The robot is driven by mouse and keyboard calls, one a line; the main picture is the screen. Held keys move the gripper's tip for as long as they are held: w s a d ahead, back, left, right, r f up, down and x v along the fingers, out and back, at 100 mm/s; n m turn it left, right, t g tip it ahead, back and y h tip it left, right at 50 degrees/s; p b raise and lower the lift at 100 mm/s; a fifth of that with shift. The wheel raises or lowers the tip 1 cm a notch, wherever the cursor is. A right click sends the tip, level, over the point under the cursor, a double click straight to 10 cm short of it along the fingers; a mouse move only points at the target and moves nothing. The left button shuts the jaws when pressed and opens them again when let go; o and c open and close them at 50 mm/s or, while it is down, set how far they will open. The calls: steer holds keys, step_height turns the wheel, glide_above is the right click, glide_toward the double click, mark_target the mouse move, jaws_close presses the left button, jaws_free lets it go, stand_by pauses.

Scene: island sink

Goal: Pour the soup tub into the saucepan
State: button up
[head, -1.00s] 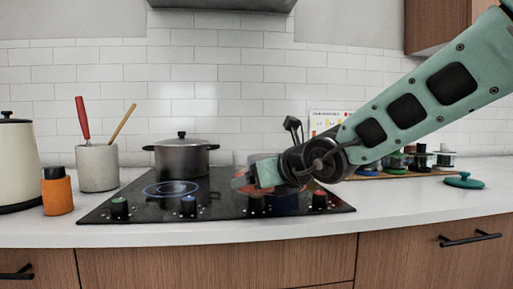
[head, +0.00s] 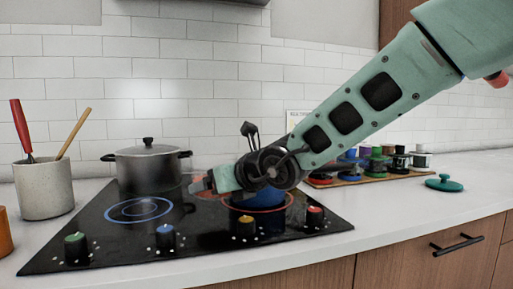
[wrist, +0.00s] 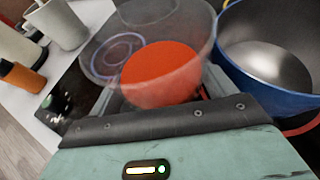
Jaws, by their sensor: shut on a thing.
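My gripper (head: 222,180) is shut on the clear soup tub (head: 200,184), held low over the cooktop. In the wrist view the tub (wrist: 196,38) is open-topped, with orange-red soup (wrist: 160,72) inside. The soup is still in the tub. The blue saucepan (head: 266,198) sits on a red-ringed burner, mostly hidden behind my gripper in the head view. In the wrist view the saucepan (wrist: 268,89) is just right of the tub, and its visible metal inside looks empty.
A lidded dark pot (head: 148,170) stands at the back left of the black cooktop (head: 115,235). A blue-ringed burner (head: 138,209) is bare. A utensil crock (head: 44,190) is at left. A teal lid (head: 444,184) and several jars (head: 376,162) are at right.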

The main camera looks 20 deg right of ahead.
steer(key=r+p, duration=0.1)
steer(key=p, duration=0.1)
steer(key=r+p, duration=0.1)
steer(key=p, duration=0.1)
steer(key=r+p, duration=0.2)
steer(key=shift+d, duration=0.25)
steer(key=r+p, duration=0.1)
steer(key=p, duration=0.1)
steer(key=m+p, duration=0.1)
steer(key=p, duration=0.2)
steer(key=r+p, duration=0.1)
steer(key=p, duration=0.2)
steer(key=shift+w+d+r+g+y, duration=0.2)
steer(key=shift+d+r+g+y, duration=0.1)
steer(key=shift+y, duration=0.1)
steer(key=p, duration=0.2)
steer(key=m+p, duration=0.1)
steer(key=p, duration=0.1)
steer(key=shift+w+d+y, duration=0.2)
steer(key=shift+d+y, duration=0.05)
steer(key=shift+y, duration=0.05)
steer(key=m+p, duration=0.1)
steer(key=p, duration=0.2)
steer(key=w+d+r+m+g+y+p, duration=0.1)
steer(key=p, duration=0.3)
steer(key=d+m+y+p, duration=0.1)
steer(key=p, duration=0.3)
steer(key=shift+w+r, duration=0.25)
steer(key=shift+m+g+p, duration=0.3)
steer(key=shift+m+p, duration=0.1)
